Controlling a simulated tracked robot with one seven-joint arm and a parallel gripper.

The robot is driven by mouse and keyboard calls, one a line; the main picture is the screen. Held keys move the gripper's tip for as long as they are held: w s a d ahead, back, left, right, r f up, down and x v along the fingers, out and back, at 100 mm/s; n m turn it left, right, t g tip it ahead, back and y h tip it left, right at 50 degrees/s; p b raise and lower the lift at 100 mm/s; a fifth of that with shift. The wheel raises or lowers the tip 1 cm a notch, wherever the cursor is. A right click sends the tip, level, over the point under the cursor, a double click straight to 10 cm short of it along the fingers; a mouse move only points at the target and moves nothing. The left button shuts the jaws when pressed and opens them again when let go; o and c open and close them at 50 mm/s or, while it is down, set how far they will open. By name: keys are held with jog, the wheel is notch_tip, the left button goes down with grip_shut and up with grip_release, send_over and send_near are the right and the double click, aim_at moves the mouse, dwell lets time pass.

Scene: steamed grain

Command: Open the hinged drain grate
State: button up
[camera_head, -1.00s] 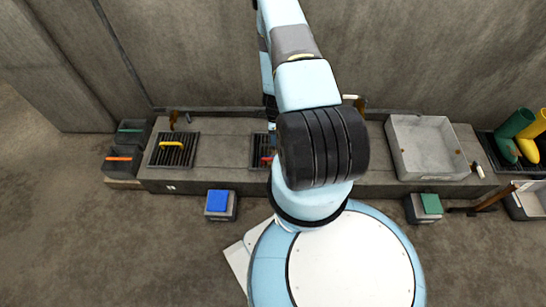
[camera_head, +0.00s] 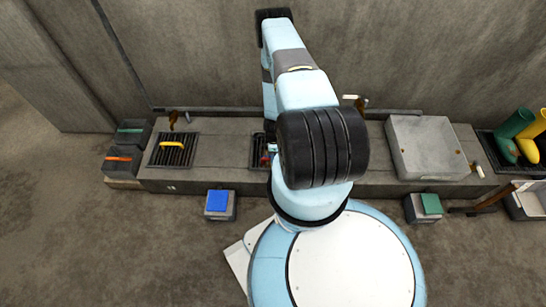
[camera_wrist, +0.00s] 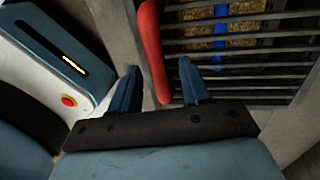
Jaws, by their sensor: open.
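A dark barred grate (camera_wrist: 250,43) with a red handle (camera_wrist: 151,50) fills the upper right of the wrist view. Gold-brown patches and a blue strip show beneath its bars. My gripper (camera_wrist: 157,82) is open, with one dark blue finger on each side of the handle's lower end; contact cannot be told. In the head view my arm covers most of this grate (camera_head: 257,151), leaving its left edge and a bit of red (camera_head: 265,161). My gripper is hidden there. Another grate (camera_head: 158,158) with a yellow handle (camera_head: 172,144) lies flat farther left.
A pale grey box (camera_head: 425,145) stands on the ledge (camera_head: 220,160) to the right, near green and yellow boots (camera_head: 515,125). Boxes with a blue top (camera_head: 217,201) and a green top (camera_head: 431,204) stand on the floor. Dark bins (camera_head: 122,160) sit at far left.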

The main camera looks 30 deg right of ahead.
jog(key=shift+f, duration=0.25)
jog(key=shift+c, duration=0.3)
jog(key=c, duration=0.8)
jog(key=shift+a, duration=0.15)
jog(key=shift+w, duration=0.15)
